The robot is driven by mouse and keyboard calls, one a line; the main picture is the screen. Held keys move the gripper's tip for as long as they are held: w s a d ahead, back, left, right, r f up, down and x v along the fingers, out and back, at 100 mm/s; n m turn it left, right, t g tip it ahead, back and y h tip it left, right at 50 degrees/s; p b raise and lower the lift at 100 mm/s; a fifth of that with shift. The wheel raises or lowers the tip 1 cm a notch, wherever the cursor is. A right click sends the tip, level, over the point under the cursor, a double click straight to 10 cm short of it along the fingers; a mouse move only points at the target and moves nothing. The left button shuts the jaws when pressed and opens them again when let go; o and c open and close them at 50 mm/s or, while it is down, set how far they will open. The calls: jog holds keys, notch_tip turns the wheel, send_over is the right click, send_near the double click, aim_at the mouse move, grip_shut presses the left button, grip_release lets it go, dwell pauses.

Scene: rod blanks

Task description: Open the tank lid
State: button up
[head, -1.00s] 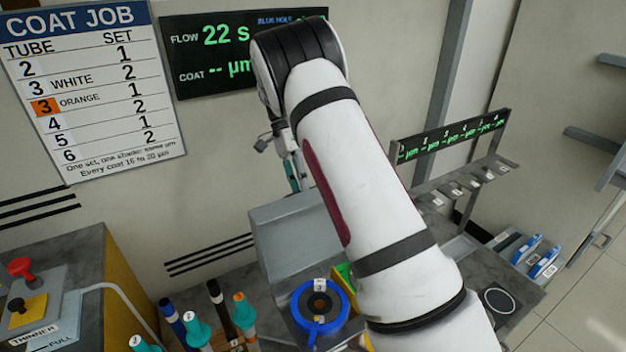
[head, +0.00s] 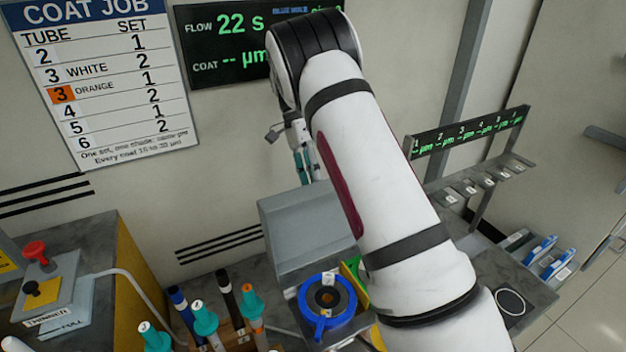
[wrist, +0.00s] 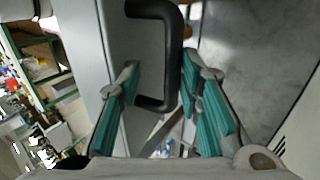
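The tank lid appears to be the grey boxy cover (head: 305,228) below my arm in the head view. In the wrist view, a black D-shaped handle (wrist: 172,60) stands out from a grey panel (wrist: 112,30). My gripper (wrist: 158,75) is open around the handle's long bar, with one teal finger on each side. The bar lies closer to the right finger; I cannot tell whether it touches. In the head view my gripper (head: 304,166) is at the cover's far upper side, partly hidden by my arm, and the handle is hidden there.
A blue ring (head: 347,310) sits in front of the cover. Several capped tubes (head: 205,318) stand at front left, near the thinner station (head: 45,290). A rack with a display (head: 470,132) stands at right. My arm hides part of the bench.

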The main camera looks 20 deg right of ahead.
notch_tip(320, 180, up, 10)
jog(key=shift+f, duration=0.2)
jog(key=shift+f, duration=0.1)
jog(key=c, duration=0.8)
jog(key=shift+w+f+n, duration=0.1)
jog(key=shift+w+n, duration=0.15)
jog(key=shift+n, duration=0.45)
jog(key=w+f+n+t+p, duration=0.35)
jog(key=w+n+t, duration=0.35)
jog(key=n, duration=0.9)
notch_tip(320, 180, down, 9)
jog(key=g, duration=0.1)
jog(key=shift+n, duration=0.3)
jog(key=shift+s+a+r+p, duration=0.1)
jog(key=shift+s+r+p, duration=0.2)
jog(key=shift+s, duration=0.3)
jog(key=shift+s+a+r+p, duration=0.1)
jog(key=shift+s+r+p, duration=0.15)
jog(key=shift+s, duration=0.35)
jog(key=shift+s+a+r+p, duration=0.1)
jog(key=shift+s+r+p, duration=0.1)
jog(key=shift+s+r, duration=0.3)
